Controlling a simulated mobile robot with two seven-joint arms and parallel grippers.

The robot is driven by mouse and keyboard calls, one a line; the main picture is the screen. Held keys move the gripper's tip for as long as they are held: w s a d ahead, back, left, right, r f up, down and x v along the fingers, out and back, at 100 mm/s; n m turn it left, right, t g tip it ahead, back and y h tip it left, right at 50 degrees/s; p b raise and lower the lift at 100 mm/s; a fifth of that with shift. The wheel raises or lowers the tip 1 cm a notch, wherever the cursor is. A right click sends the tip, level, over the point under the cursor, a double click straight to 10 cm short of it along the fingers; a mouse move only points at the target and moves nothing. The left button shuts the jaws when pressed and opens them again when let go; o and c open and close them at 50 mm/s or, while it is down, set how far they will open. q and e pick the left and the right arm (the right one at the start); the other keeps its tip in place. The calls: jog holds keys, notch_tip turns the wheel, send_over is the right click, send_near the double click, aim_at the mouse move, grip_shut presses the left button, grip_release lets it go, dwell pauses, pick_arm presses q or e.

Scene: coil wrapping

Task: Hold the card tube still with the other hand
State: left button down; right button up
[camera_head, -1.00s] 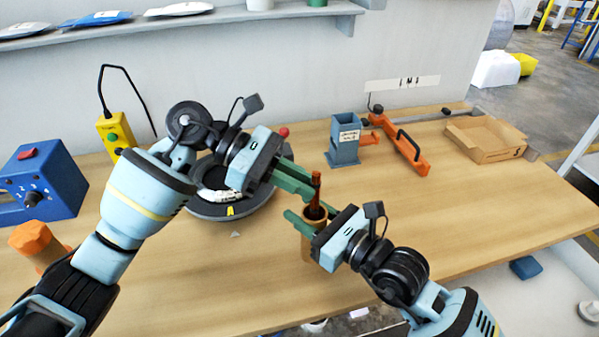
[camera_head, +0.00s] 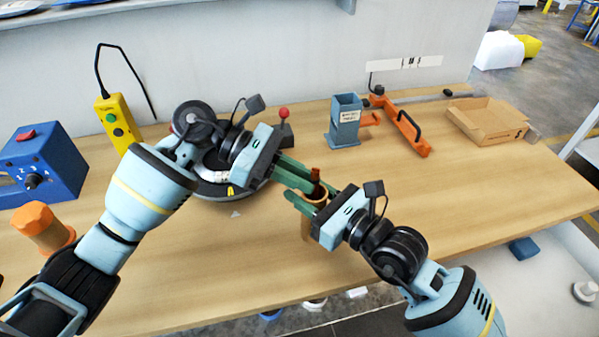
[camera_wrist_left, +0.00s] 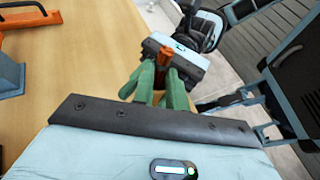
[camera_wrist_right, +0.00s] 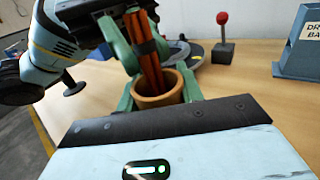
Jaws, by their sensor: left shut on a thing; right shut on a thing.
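The card tube (camera_head: 305,230) is a tan, open-topped cylinder standing near the table's front edge. My right gripper (camera_head: 301,203) is shut on its upper part, with a green finger on either side in the right wrist view (camera_wrist_right: 158,97). A bundle of copper-brown rods with a dark band (camera_wrist_right: 145,50) stands in the tube's mouth, slightly tilted. My left gripper (camera_head: 318,186) is shut on this bundle just above the rim. The bundle's top also shows between the left fingers in the left wrist view (camera_wrist_left: 166,59). Its lower end is hidden inside the tube.
A dark round turntable (camera_head: 218,190) lies behind my left arm, near a red-knobbed lever (camera_head: 284,125). A blue-grey holder (camera_head: 345,122), an orange clamp tool (camera_head: 405,130) and an open cardboard box (camera_head: 487,122) stand further back. The right tabletop is mostly clear.

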pick_arm(q)
jog(key=c, duration=1.3)
grip_release()
jog(key=v, duration=0.7)
jog(key=shift+a+r, duration=0.1)
jog(key=shift+a, duration=0.15)
pick_arm(e)
jog(key=o, duration=1.1)
jog(key=shift+c, duration=0.2)
